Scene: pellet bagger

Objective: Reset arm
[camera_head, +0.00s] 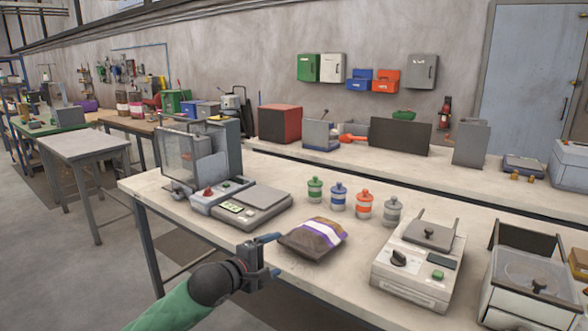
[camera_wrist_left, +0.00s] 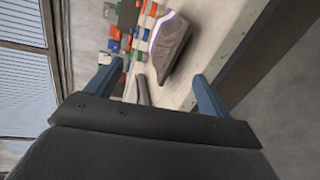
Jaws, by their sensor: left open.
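My left gripper (camera_head: 272,256) is in the lower middle of the head view, at the front edge of the near table. Its blue fingers are apart and nothing is between them; they also show in the left wrist view (camera_wrist_left: 158,90). A brown bag with a white and purple band (camera_head: 313,238) lies on the table just right of the fingers, apart from them as far as I can tell. The bag also shows beyond the fingers in the left wrist view (camera_wrist_left: 170,45). My right gripper is in neither view.
The near table (camera_head: 300,280) holds a scale (camera_head: 253,207) left of the bag and several small lidded jars (camera_head: 338,198) behind it. A white machine with a dial (camera_head: 418,262) stands to the right. Open floor lies left of the table.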

